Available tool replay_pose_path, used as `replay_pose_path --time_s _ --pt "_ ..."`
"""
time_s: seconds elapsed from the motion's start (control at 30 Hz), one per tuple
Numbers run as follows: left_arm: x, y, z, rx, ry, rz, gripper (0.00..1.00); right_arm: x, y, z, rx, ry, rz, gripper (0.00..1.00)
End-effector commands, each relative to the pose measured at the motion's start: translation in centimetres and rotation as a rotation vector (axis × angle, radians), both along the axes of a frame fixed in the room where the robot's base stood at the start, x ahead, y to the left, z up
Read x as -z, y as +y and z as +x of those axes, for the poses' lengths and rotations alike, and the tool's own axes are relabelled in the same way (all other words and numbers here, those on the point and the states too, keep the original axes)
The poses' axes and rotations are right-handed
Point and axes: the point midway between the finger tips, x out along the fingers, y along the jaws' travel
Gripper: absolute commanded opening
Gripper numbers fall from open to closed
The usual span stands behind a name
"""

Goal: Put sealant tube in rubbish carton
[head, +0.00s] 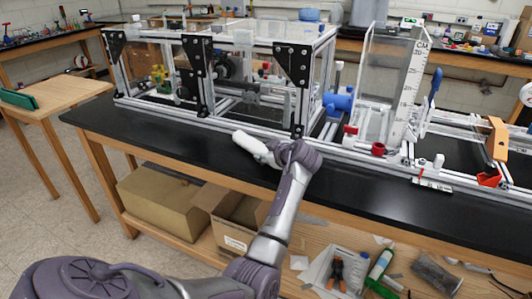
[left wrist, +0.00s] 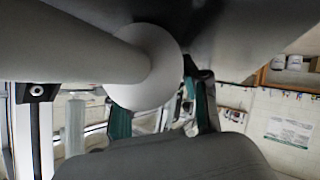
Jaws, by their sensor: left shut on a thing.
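The sealant tube (head: 250,147) is a white cylinder at the black bench's front edge in the head view, slanting down to the right. My left gripper (head: 278,151) is shut on its right end, which the gripper hides. In the left wrist view the tube (left wrist: 75,48) is large and pale with a round end, close to the camera. An open cardboard carton (head: 232,228), which looks like the rubbish carton, stands on the lower shelf, below and left of the gripper. My arm covers part of its right side. My right gripper is in neither view.
A closed cardboard box (head: 160,200) stands left of the open carton. The extrusion frame (head: 215,75) with clear panels stands behind the tube. A green bottle (head: 380,264) and other items lie on the shelf at right. The black benchtop (head: 125,122) is bare at left front.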

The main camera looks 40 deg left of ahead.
Motion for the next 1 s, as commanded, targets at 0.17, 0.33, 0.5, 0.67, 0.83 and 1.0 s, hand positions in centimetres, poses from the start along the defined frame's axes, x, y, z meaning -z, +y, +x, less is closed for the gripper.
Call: replay_pose_path --time_s 0.17,0.33,0.5,0.67,0.83,1.0 --pt "0.2 0.0 0.0 0.000 0.000 -0.001 0.66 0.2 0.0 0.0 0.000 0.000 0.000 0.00" --pt "0.2 0.0 0.0 0.000 0.002 -0.001 0.71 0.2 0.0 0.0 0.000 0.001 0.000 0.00" --pt "0.2 0.0 0.0 0.000 0.002 -0.002 0.71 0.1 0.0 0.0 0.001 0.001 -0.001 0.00" --pt "-0.3 -0.9 -0.2 0.002 0.001 -0.002 0.71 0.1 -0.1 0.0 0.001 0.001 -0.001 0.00" --pt "-1.9 -3.7 -1.3 0.003 -0.003 -0.004 0.71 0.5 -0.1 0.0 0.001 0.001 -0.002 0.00" --pt "-3.7 -6.7 -2.6 0.003 -0.001 -0.003 0.71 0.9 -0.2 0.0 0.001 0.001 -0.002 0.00"
